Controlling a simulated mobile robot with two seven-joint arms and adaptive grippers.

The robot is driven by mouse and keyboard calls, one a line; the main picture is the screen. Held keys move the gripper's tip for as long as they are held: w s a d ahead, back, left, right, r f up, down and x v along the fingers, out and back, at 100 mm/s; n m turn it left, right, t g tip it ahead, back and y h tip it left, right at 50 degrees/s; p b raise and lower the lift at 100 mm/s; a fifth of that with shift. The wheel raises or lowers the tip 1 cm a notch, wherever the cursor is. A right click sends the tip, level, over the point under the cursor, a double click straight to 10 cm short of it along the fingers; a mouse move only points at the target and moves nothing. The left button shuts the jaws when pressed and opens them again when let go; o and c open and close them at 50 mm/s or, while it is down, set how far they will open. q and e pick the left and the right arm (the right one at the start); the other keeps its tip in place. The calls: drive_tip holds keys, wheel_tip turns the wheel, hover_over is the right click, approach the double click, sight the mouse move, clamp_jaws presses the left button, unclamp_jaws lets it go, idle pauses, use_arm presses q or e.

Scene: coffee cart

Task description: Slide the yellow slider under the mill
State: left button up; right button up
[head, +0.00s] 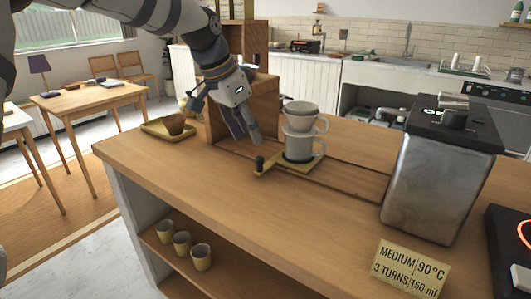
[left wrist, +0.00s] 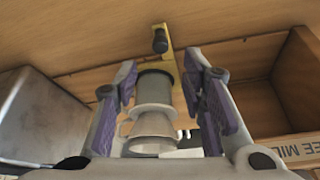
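The yellow slider (head: 264,172) sits in a track on the counter, with a black knob (head: 259,163) upright at its left end. A grey mug (head: 300,147) stands on it, with a pale dripper (head: 302,116) on top. The wooden mill housing (head: 262,97) is left of and behind them; its partly hidden label (left wrist: 300,150) reads "EE MIL" in the left wrist view. My left gripper (head: 246,137) is open and empty, pointing down just above and behind the knob. In the left wrist view its fingers are apart (left wrist: 160,72). My right gripper is not in view.
A metal machine (head: 432,180) with a black top stands at the track's right end. A yellow card (head: 410,268) reads "MEDIUM 90°C, 3 TURNS, 150 ml". A tray (head: 155,129) with a brown bowl is at the left. The counter front (head: 240,215) is clear.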

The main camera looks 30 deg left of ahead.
sight(259, 157)
use_arm(q)
drive_tip(key=x, duration=0.9)
drive_tip(key=shift+f+b, duration=0.2)
drive_tip(key=shift+b, duration=0.1)
clamp_jaws()
